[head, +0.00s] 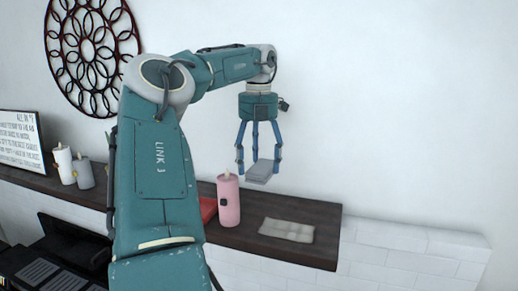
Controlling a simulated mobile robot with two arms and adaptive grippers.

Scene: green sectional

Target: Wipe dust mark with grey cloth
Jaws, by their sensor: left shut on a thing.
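My left gripper (260,160) points down above the dark wooden shelf, its fingers shut on the grey cloth (261,173). The cloth looks like a flat folded pad and hangs clear of the shelf. A pale, greyish, roughly rectangular patch, which looks like the dust mark (287,230), lies on the shelf top near its right end. It is below and a little to the right of the cloth. My right gripper is not in view.
A pink candle (229,202) stands on the shelf (262,246) just left of the patch, with a red object (208,208) behind my arm. White and grey candles (64,165) and a framed sign (21,141) stand farther left. A white wall rises behind.

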